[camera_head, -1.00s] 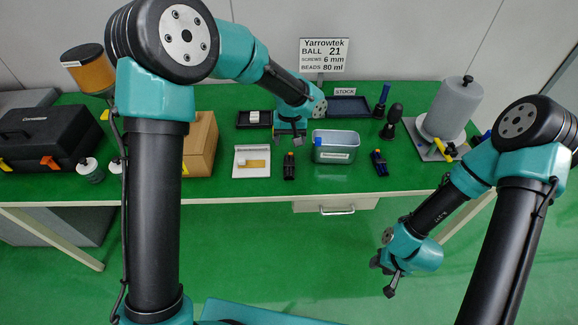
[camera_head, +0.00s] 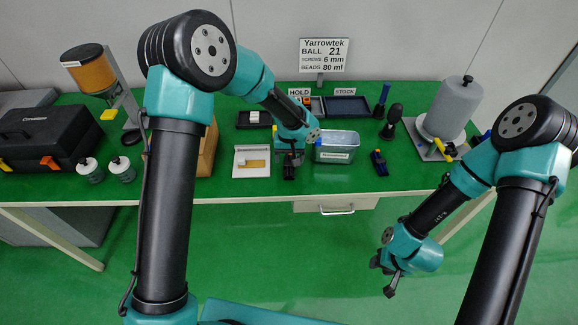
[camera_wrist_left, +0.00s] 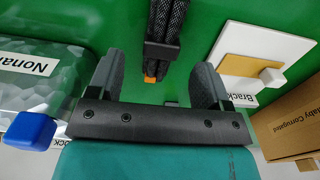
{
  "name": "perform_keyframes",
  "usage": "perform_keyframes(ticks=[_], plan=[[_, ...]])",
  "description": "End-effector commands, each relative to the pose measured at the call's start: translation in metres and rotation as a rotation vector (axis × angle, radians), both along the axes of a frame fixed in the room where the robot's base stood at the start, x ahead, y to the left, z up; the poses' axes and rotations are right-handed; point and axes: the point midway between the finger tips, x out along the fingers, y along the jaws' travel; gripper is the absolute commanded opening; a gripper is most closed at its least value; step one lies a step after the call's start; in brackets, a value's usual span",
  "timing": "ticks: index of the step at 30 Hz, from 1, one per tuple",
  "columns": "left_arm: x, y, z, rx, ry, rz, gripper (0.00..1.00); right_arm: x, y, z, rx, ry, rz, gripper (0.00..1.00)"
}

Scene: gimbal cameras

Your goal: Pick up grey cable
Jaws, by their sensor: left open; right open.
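The likely grey cable is a dark grey braided bundle (camera_wrist_left: 168,28) with an orange tip. In the left wrist view it lies on the green bench at top centre, its orange end in line with the gap between my left fingers. My left gripper (camera_wrist_left: 158,80) is open, with nothing between its fingers. In the head view the left gripper (camera_head: 290,154) hangs over the bundle (camera_head: 290,173) and hides its upper part. My right gripper (camera_head: 383,276) is open and empty, off the front of the bench at lower right.
A clear bin (camera_head: 337,146) stands close to the right of my left gripper. A white bracket tray (camera_head: 240,171) and a cardboard box (camera_head: 207,150) are on its left. A dark blue-marked item (camera_head: 379,163) lies further right.

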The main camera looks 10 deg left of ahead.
Motion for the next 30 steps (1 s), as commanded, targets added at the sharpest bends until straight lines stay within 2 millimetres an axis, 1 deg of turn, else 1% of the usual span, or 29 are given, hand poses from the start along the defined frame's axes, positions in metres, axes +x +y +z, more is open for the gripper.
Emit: perform_keyframes(ticks=[1,4,6,9,23,24,30], plan=[[-0.001,0.001,-0.008,0.001,0.004,0.001,0.72,0.000,0.000,0.000,0.000,0.000,0.000,0.43],[-0.001,0.002,-0.023,0.000,0.003,0.000,0.72,0.000,0.000,0.000,0.000,0.000,0.000,0.43],[0.000,0.002,-0.030,0.002,0.002,0.001,0.72,0.000,0.000,0.000,0.000,0.000,0.000,0.43],[0.000,0.002,-0.037,0.000,0.001,0.001,0.72,0.000,0.000,0.000,0.000,0.000,0.000,0.43],[0.000,0.001,-0.037,0.000,0.000,0.001,0.72,0.000,0.000,0.000,0.000,0.000,0.000,0.43],[0.000,0.001,-0.037,0.000,0.000,0.001,0.71,0.000,0.000,0.000,0.000,0.000,0.000,0.43],[0.000,0.001,-0.037,0.000,0.000,0.001,0.52,0.000,0.000,0.000,0.000,0.000,0.000,0.43]])
